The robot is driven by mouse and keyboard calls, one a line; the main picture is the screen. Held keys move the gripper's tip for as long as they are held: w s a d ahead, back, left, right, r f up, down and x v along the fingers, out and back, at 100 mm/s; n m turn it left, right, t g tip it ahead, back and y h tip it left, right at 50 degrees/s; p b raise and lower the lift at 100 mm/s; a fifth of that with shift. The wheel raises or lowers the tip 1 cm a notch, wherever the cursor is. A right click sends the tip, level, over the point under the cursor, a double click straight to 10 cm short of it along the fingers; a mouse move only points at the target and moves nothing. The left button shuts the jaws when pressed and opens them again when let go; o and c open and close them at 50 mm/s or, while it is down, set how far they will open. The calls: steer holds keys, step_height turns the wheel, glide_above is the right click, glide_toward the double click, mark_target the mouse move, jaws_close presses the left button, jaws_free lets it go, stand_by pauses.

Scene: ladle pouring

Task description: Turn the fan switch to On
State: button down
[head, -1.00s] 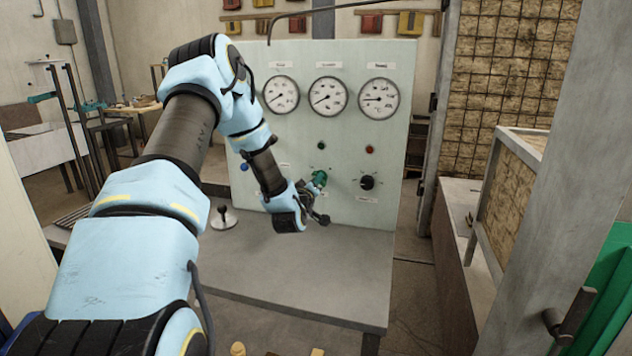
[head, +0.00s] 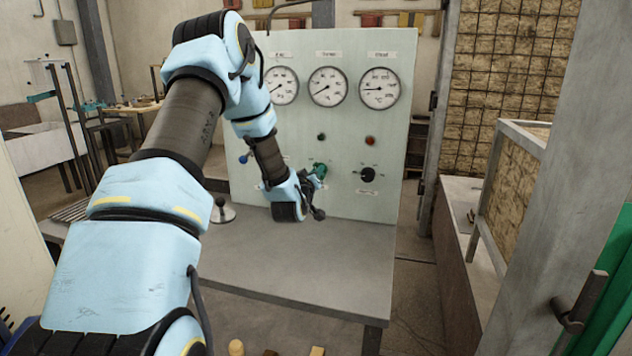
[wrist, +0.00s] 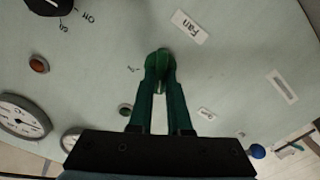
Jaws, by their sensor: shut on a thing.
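The light grey-green control panel (head: 340,200) stands upright at the back of a grey bench. My gripper (head: 320,170) is at its lower middle, with its green fingers against the panel face. In the wrist view my gripper (wrist: 160,65) is closed around the fan switch, just beside the white "Fan" label (wrist: 188,27). The fingers hide most of the switch, so its pointer direction cannot be read. The wrist view is turned nearly upside down relative to the head view.
A black knob (head: 368,174) with On/Off marks sits right of my gripper. A red lamp (head: 370,141), a dark green lamp (head: 321,137) and three gauges (head: 328,87) are above. A blue-tipped lever (head: 245,158) is left. The grey bench top (head: 300,260) is mostly clear.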

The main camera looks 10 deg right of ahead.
steer(key=shift+s+d+f+m+b, duration=0.1)
steer(key=shift+d+m+b, duration=0.05)
steer(key=shift+m+b, duration=3.95)
steer(key=shift+s+d+m+b, duration=0.1)
steer(key=shift+d+m+b, duration=0.05)
steer(key=shift+m+b, duration=3.9)
steer(key=shift+n+b, duration=0.45)
steer(key=shift+b, duration=0.25)
steer(key=c, duration=0.9)
jaws_free()
steer(key=shift+o, duration=0.2)
